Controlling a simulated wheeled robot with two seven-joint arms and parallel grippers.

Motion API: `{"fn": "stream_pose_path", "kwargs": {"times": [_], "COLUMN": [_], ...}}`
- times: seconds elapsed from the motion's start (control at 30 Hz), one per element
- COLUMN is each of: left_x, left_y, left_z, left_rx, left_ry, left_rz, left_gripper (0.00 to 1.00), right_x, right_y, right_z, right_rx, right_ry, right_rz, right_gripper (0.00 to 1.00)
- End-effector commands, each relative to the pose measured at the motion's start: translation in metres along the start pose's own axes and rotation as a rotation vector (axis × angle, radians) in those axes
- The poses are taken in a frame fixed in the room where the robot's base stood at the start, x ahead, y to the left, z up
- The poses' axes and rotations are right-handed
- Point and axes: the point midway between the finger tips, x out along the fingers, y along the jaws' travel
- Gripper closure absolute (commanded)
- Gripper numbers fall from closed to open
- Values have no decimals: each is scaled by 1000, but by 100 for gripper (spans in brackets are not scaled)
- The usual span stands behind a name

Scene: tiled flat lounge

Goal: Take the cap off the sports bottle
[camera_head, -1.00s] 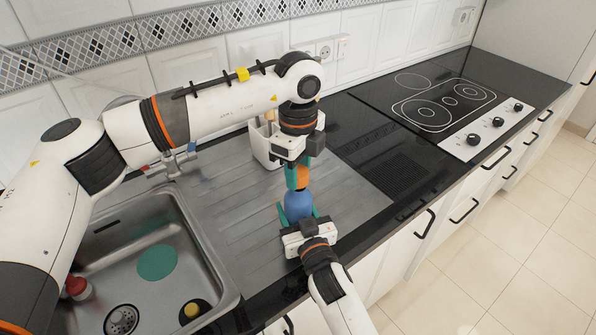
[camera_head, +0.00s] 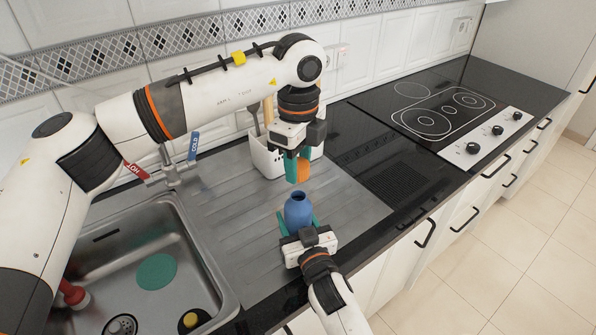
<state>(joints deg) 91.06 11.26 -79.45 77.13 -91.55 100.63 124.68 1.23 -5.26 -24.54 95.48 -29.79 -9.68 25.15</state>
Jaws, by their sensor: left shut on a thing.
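The blue sports bottle (camera_head: 298,209) stands upright on the steel drainboard, its dark open mouth showing at the top. The orange cap (camera_head: 303,171) is above the bottle and apart from it, with a gap between them. My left gripper (camera_head: 297,170) points down and is shut on the cap; a teal finger partly hides it. My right gripper (camera_head: 299,223) reaches in from the front, with its teal fingers on either side of the bottle's body, shut on it. The bottle's lower part is hidden by the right gripper.
A white utensil holder (camera_head: 262,157) stands behind the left gripper. The sink (camera_head: 120,245) with its tap is at the left, with a green disc (camera_head: 157,271) in it. The drainboard (camera_head: 225,215) is clear left of the bottle. A cooktop (camera_head: 440,112) is at the right.

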Motion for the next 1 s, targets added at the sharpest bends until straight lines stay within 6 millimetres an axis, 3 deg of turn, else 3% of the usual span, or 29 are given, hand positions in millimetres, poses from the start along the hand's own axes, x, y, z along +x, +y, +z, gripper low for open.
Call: {"fn": "stream_pose_path", "kwargs": {"times": [0.1, 0.3, 0.33, 0.47, 0.77, 0.87, 1.0], "left_x": [-10, -11, -11, -11, -10, -10, -7], "left_y": [0, 0, 0, 0, 0, 0, 0], "left_z": [0, 0, 0, 0, 0, 0, 0], "left_rx": [0, 0, 0, 0, 0, 0, 0], "left_ry": [0, 0, 0, 0, 0, 0, 0], "left_rz": [-1, -2, -2, -2, -1, -1, -2], "left_gripper": [91, 91, 91, 91, 91, 91, 91], "right_x": [0, 0, 0, 0, -2, -9, -34], "right_y": [0, 0, 0, 0, 0, 0, 0], "right_z": [0, 0, 0, 0, 0, -1, -2], "right_rx": [0, 0, 0, 0, 0, 0, 0], "right_ry": [1, 0, 0, 0, 1, 0, 2], "right_rz": [0, 0, 0, 0, 0, 0, 0], "right_gripper": [100, 100, 43, 22, 22, 22, 22]}}
